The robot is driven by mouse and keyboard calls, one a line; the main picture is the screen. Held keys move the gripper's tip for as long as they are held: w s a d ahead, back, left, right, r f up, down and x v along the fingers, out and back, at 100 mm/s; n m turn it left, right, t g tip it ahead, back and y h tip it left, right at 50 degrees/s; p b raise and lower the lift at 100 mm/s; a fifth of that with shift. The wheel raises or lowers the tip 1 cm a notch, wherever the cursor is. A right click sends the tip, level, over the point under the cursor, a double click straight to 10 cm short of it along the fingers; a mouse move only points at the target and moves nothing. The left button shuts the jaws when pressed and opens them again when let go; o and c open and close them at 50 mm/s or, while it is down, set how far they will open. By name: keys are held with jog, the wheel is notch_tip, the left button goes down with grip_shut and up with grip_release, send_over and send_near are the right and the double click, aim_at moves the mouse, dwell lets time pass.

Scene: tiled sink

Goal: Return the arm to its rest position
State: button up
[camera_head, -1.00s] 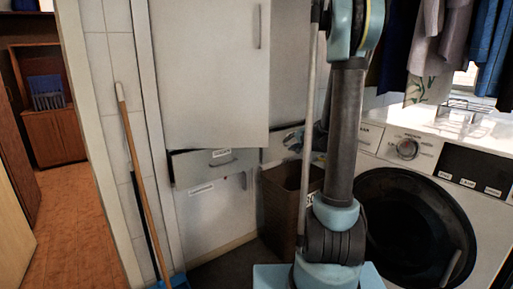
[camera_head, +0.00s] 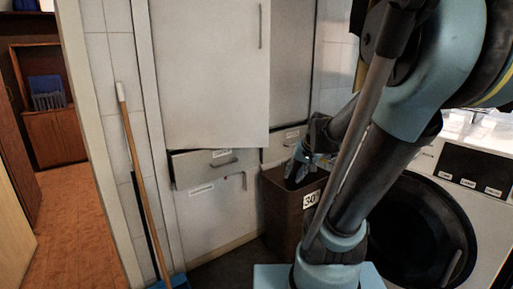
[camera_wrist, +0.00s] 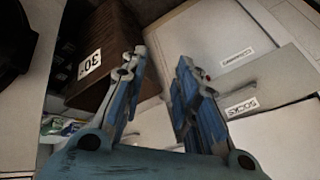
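My gripper (camera_head: 308,162) is in front of the white cabinet (camera_head: 218,75), above the brown bin (camera_head: 288,212) labelled "30". In the wrist view my gripper (camera_wrist: 158,76) shows two blue-padded fingers standing apart, with nothing between them. The bin (camera_wrist: 108,42) is behind the left finger and labelled drawer fronts (camera_wrist: 262,88) are behind and right of the other. My arm is bent, and its thick blue and dark links cover part of the washing machine (camera_head: 440,215) in the head view.
The upper cabinet door stands ajar over a slightly open drawer (camera_head: 205,163). A broom (camera_head: 137,180) leans on the tiled wall at the left. A doorway with an orange floor (camera_head: 75,225) is at the far left. The bin stands close to my arm.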

jog(key=s+d+f+n+g+h, duration=0.1)
jog(key=s+d+f, duration=0.1)
jog(key=s, duration=0.6)
jog(key=s+d+f+n+g+h, duration=0.1)
jog(key=s+d+f+g+h, duration=0.1)
jog(key=s, duration=0.7)
jog(key=shift+d+f, duration=0.25)
jog(key=shift+f, duration=0.6)
jog(key=shift+w, duration=0.1)
jog(key=shift+w+f, duration=0.2)
jog(key=shift+w, duration=0.25)
